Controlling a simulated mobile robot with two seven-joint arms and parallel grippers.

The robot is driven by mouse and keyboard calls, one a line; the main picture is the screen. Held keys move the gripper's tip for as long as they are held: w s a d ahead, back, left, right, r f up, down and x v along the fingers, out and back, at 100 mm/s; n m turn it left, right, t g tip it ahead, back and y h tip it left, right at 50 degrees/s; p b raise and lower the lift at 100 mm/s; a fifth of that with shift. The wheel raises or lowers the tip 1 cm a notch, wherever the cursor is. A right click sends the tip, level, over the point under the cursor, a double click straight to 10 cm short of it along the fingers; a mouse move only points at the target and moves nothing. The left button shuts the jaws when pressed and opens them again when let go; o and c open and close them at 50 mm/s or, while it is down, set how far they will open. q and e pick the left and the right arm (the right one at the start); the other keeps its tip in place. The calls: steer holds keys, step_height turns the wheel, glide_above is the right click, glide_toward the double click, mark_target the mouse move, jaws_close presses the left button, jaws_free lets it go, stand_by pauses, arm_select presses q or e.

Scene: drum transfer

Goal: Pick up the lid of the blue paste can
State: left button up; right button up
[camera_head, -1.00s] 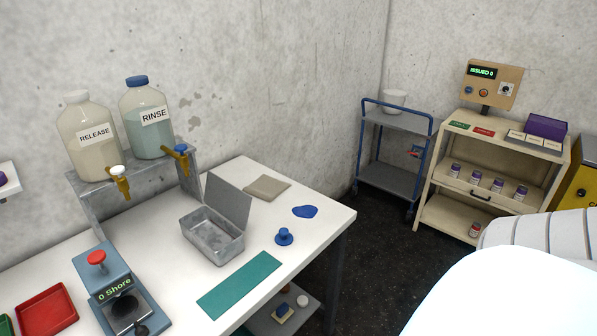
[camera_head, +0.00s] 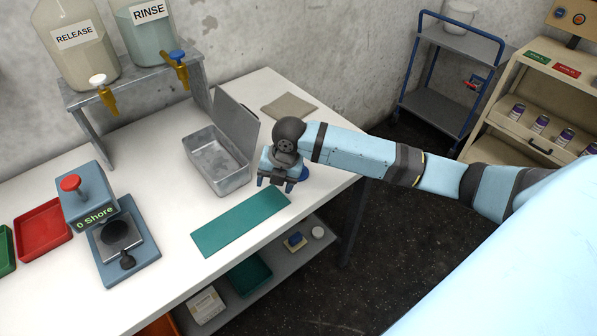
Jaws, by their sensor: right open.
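My right gripper (camera_head: 275,183) is over the white table, pointing down, with its jaws open beside the far right end of the green mat. A dark blue edge (camera_head: 304,173) shows just right of the gripper, where a small blue knobbed piece stood earlier; the rest is hidden behind the gripper. I cannot tell whether that piece is the paste can's lid, or whether the gripper touches it. A flat blue patch seen earlier on the table is now hidden by my right arm. No can marked as blue paste is clear. My left gripper is not in view.
An open metal box (camera_head: 218,165) with a raised lid stands left of the gripper. The green mat (camera_head: 240,222) lies in front, a beige cloth (camera_head: 289,107) behind. A hardness tester (camera_head: 118,240) and a red tray (camera_head: 43,229) are at left. A blue trolley (camera_head: 445,105) stands beyond the table.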

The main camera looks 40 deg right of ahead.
steer(key=w+d+r+n+g+h, duration=0.2)
steer(key=w+d+r+n, duration=0.3)
steer(key=d+r, duration=0.5)
steer(key=shift+n, duration=0.5)
steer(key=f, duration=0.6)
steer(key=d+f, duration=0.1)
steer(key=f, duration=0.2)
steer(key=shift+s+f, duration=0.25)
steer(key=shift+s, duration=0.05)
steer(key=shift+w+a+f+p, duration=0.15)
steer(key=shift+f, duration=1.2)
steer(key=shift+w+a+f+p, duration=0.1)
steer(key=shift+a+f+p, duration=0.05)
steer(key=shift+f, duration=1.15)
steer(key=c, duration=1)
steer(key=shift+r, duration=0.1)
